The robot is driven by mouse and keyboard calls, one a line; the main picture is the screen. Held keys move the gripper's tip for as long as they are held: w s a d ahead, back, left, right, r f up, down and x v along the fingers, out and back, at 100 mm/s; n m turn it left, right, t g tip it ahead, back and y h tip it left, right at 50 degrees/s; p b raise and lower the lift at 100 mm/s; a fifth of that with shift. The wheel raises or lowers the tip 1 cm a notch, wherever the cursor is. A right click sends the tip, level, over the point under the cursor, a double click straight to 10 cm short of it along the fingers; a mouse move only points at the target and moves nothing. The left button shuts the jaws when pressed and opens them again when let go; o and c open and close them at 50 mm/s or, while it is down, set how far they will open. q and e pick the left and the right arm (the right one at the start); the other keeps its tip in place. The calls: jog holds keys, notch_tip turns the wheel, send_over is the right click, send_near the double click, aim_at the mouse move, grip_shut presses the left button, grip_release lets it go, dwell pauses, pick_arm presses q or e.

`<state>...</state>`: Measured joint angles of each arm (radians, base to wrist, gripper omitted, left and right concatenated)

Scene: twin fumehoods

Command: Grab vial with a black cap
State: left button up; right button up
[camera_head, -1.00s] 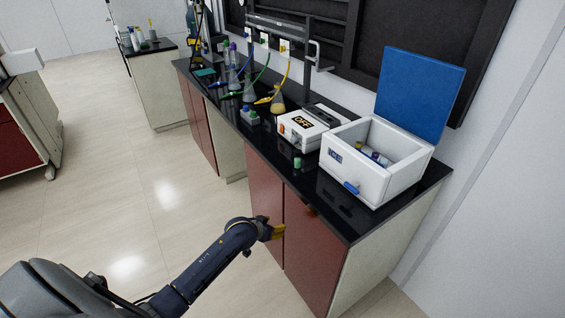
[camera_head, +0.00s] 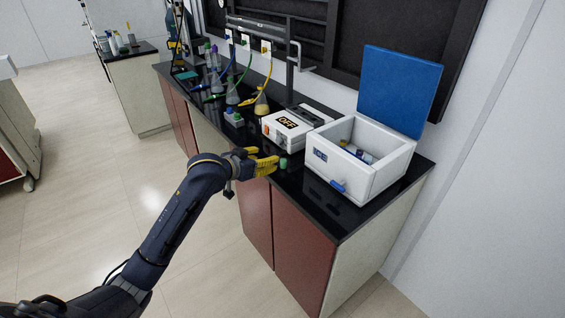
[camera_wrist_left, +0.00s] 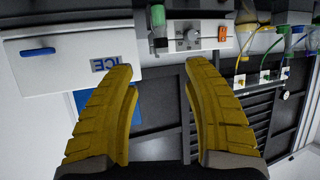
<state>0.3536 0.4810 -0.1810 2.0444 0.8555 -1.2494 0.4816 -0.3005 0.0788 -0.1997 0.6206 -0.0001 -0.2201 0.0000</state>
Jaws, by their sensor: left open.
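I cannot make out a black-capped vial in either view. Several small vials (camera_head: 357,152) lie inside the open white ice box, too small for me to tell their caps. A small green-and-pale vial (camera_head: 283,163) stands on the black bench in front of the box; it also shows in the left wrist view (camera_wrist_left: 158,28), above the gap between the fingers. My left gripper (camera_head: 267,158) is open, its yellow fingers (camera_wrist_left: 158,85) spread with nothing between them. It is at the bench's front edge, just left of the green vial. My right gripper is not in view.
The white ice box (camera_head: 338,180) has its blue lid (camera_head: 400,88) raised. Flasks (camera_head: 261,105) with coloured tubes are farther left. Bare bench (camera_head: 345,217) lies before the box.

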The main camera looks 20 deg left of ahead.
aim_at(281, 153)
pick_arm(q)
jog(key=shift+x, duration=6.25)
jog(key=shift+a, duration=0.1)
grip_shut()
